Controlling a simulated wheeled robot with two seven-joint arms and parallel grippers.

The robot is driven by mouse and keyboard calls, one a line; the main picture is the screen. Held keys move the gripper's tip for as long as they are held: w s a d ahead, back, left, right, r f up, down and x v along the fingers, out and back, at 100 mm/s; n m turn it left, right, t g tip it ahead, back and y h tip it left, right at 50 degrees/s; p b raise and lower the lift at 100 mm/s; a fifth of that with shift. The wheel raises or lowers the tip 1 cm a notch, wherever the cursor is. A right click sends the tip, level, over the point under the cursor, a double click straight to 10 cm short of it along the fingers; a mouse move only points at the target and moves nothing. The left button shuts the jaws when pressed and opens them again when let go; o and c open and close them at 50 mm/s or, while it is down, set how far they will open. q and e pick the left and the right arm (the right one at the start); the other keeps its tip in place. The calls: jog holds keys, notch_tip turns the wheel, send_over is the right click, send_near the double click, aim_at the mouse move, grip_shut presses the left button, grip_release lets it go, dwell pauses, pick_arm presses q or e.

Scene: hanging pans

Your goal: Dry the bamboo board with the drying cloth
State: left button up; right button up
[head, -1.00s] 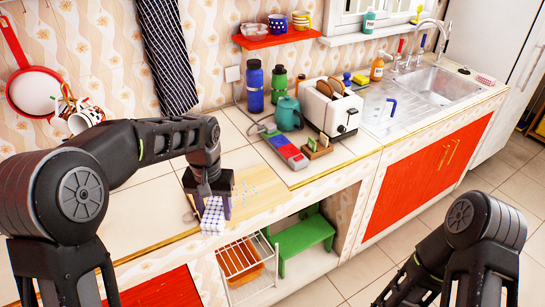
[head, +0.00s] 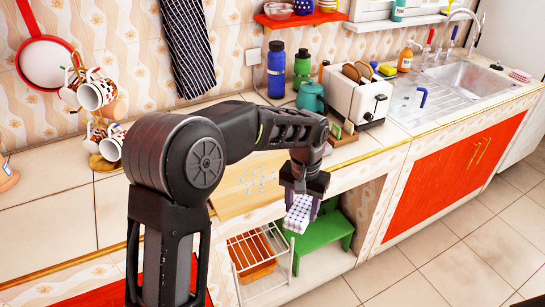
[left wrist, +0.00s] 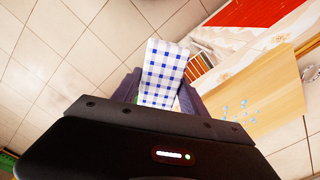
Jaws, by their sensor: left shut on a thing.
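The bamboo board (head: 232,199) lies on the counter near its front edge, with pale blue droplets (head: 260,179) on its top. The left wrist view also shows the board (left wrist: 268,82) and droplets (left wrist: 238,111). My left gripper (head: 302,205) is shut on the blue-and-white checked drying cloth (head: 298,216). The cloth hangs down between the fingers, past the board's right end and in front of the counter edge. In the left wrist view, the cloth (left wrist: 165,70) looks apart from the board. My right gripper is out of view.
A toaster (head: 362,98), teal kettle (head: 311,97) and blue bottle (head: 277,70) stand behind and right of the board. A mug tree with mugs (head: 97,93) stands at left. Below the counter are a white rack (head: 262,262) and green stool (head: 325,232).

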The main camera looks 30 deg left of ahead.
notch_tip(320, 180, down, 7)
jog(key=b, duration=0.6)
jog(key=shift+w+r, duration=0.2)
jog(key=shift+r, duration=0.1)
